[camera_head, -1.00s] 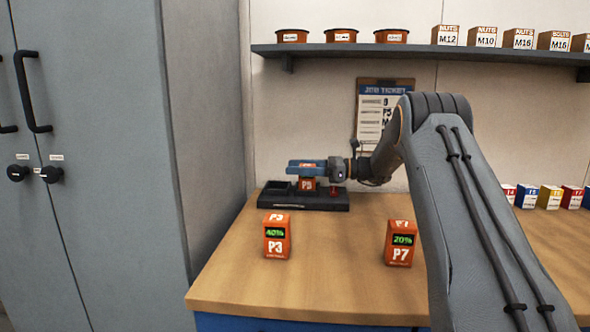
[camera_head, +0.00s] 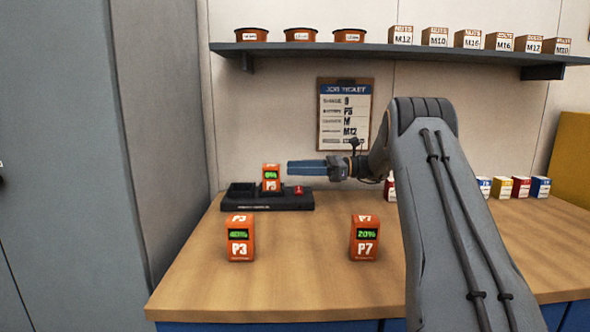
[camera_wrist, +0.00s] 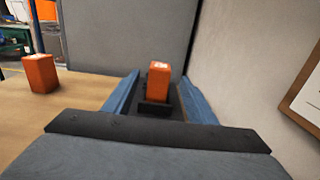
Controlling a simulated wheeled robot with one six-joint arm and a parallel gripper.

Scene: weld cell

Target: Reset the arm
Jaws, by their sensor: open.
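My gripper (camera_head: 290,168) is open and empty, at the end of my arm that reaches in from the right. Its blue fingers point left, just right of an orange battery P5 (camera_head: 271,178) that stands upright in the black charger (camera_head: 245,205) and reads 0%. In the wrist view my two blue fingers (camera_wrist: 158,96) lie apart, and the battery (camera_wrist: 159,83) shows beyond and between them. The orange batteries P3 (camera_head: 240,238), reading about 40%, and P7 (camera_head: 365,238), reading 20%, stand on the workbench (camera_head: 290,285).
A shelf (camera_head: 390,57) with bowls and nut boxes runs above the bench. A job ticket (camera_head: 345,113) hangs on the wall behind my arm. Small coloured boxes (camera_head: 520,187) stand at the right. A grey cabinet (camera_head: 75,150) borders the bench's left side. The bench front is mostly clear.

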